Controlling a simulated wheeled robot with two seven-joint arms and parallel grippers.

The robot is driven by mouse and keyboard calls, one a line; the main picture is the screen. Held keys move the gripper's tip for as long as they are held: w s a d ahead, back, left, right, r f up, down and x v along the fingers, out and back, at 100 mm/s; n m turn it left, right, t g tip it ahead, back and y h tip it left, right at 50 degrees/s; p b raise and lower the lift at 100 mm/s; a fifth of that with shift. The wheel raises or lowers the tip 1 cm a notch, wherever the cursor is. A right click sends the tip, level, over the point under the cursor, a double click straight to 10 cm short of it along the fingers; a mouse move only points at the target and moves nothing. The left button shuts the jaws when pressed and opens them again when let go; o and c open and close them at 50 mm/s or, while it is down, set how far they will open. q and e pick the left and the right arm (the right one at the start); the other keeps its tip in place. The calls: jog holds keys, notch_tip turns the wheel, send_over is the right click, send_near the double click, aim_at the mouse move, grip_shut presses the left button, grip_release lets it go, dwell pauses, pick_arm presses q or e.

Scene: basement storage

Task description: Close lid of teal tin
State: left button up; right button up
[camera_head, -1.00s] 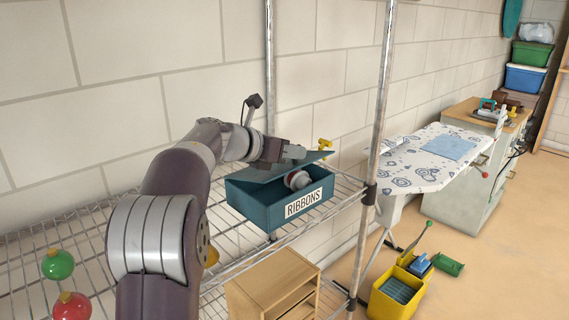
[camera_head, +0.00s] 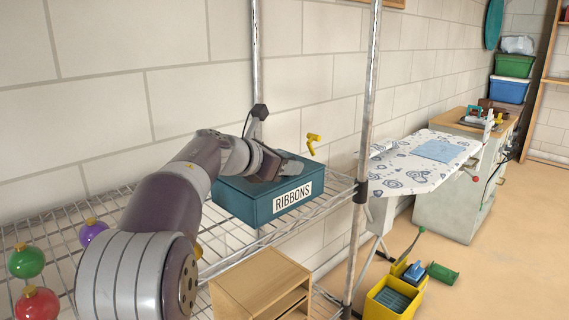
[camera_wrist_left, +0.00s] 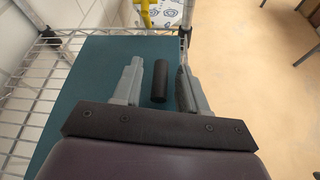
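The teal tin (camera_head: 245,205) labelled RIBBONS stands on a wire shelf. Its lid (camera_head: 232,182) lies down flat over the box, and no gap or contents show. The lid fills much of the left wrist view (camera_wrist_left: 88,90). My left gripper (camera_head: 286,168) is on or just above the lid; exact contact is hard to tell. In the left wrist view its two grey fingers (camera_wrist_left: 159,68) stand apart over the lid. A dark cylinder (camera_wrist_left: 160,84) shows between them; I cannot tell what it belongs to. My right gripper is not in view.
Green (camera_head: 26,262), red (camera_head: 37,305) and purple (camera_head: 93,232) baubles are at the left of the wire shelf (camera_head: 232,243). A metal post (camera_head: 367,110) rises right of the tin. A yellow fitting (camera_head: 313,143) is behind it. A wooden drawer unit (camera_head: 262,283) sits below.

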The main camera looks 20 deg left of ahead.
pick_arm(q)
jog(key=p+v, duration=0.1)
jog(key=v, duration=1.1)
jog(key=shift+s, duration=0.3)
jog(key=shift+a+r, duration=0.1)
